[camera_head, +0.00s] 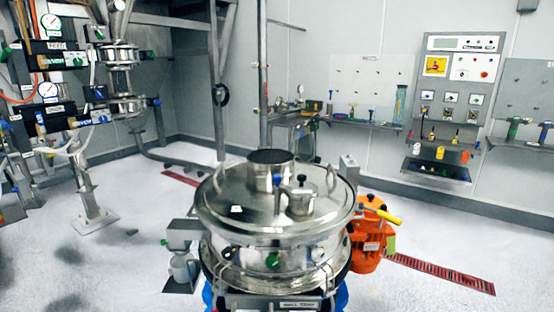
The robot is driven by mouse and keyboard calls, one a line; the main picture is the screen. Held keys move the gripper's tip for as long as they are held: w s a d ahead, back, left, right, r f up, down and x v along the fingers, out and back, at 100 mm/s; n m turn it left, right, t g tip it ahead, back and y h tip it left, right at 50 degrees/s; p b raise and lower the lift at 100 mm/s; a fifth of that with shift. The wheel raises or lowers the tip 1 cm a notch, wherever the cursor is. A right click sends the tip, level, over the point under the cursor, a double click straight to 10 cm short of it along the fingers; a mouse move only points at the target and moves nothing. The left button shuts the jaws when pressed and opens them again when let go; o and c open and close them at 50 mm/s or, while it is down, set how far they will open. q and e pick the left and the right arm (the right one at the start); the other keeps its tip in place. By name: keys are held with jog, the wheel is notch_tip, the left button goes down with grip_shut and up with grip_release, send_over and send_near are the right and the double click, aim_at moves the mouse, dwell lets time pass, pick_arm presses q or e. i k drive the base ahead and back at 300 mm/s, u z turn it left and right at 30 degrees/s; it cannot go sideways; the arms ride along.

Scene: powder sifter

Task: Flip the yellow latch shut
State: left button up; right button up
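A yellow latch lever (384,215) sticks out to the right at the right side of the round steel sifter (240,215). It slopes slightly down toward its outer end, just above an orange unit (368,245) fixed to the sifter's side. Whether the latch is open or shut is too small to tell. The sifter's steel lid is on, with a wide short cylinder (270,172) and a smaller capped port (301,196) on top. Neither of my grippers is in view.
A red floor grating (440,274) lies right of the sifter. A control panel (450,90) and a wall shelf (362,123) are at the back. Pipework with gauges (48,90) stands at the left. The white floor around the sifter is mostly clear.

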aim_at(387, 216)
jog(key=u, duration=3.05)
jog(key=k, duration=1.7)
jog(key=z, duration=2.65)
